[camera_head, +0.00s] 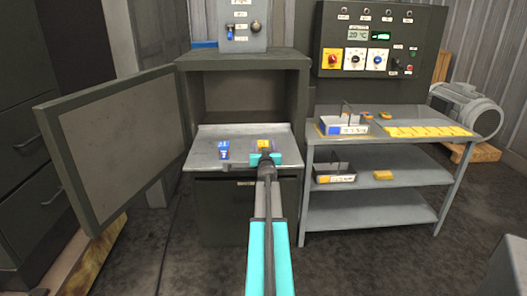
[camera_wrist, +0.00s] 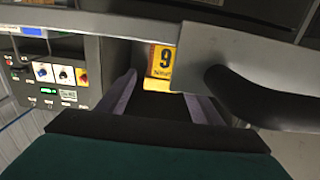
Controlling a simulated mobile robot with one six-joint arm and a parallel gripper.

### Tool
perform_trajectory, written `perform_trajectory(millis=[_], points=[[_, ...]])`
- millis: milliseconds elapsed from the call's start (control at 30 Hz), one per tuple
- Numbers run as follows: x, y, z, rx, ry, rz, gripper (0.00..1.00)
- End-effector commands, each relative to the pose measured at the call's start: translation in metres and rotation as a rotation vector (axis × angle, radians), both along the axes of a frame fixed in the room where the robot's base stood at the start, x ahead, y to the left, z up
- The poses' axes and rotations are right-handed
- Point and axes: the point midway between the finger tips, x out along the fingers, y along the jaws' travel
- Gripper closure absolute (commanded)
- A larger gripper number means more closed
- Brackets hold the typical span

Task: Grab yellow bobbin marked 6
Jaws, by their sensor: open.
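A yellow bobbin (camera_wrist: 162,62) shows just past my fingertips in the wrist view. Its label reads 9 in that picture, with a small word below that looks like "Nine"; the control panel appears upside down there. In the head view a yellow-topped piece (camera_head: 265,143) lies on the cabinet's grey ledge, just beyond my teal gripper (camera_head: 265,158). My gripper, also in the wrist view (camera_wrist: 160,92), is open, its two fingers apart with nothing held. A yellow piece (camera_head: 382,175) lies on the right bench's middle shelf; its marking is too small to read. No label reading 6 is legible.
A blue piece (camera_head: 223,150) lies left of my gripper on the ledge (camera_head: 203,159). The cabinet door (camera_head: 125,140) stands open at left. On the right bench are a holder (camera_head: 343,126), small orange-yellow pieces (camera_head: 367,115) and a yellow strip (camera_head: 428,131). A control panel (camera_head: 380,40) stands behind.

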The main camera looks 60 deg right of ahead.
Motion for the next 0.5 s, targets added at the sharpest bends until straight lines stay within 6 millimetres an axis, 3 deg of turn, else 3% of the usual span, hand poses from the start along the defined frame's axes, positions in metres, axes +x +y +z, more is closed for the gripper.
perform_trajectory(millis=[100, 400, 500], points=[[0.0000, 0.0000, -0.0001, 0.000, 0.000, 0.000, 0.44], [0.0007, 0.0010, -0.0003, 0.000, 0.000, 0.001, 0.93], [0.0010, 0.0012, 0.0005, 0.000, -0.001, 0.002, 0.93]])
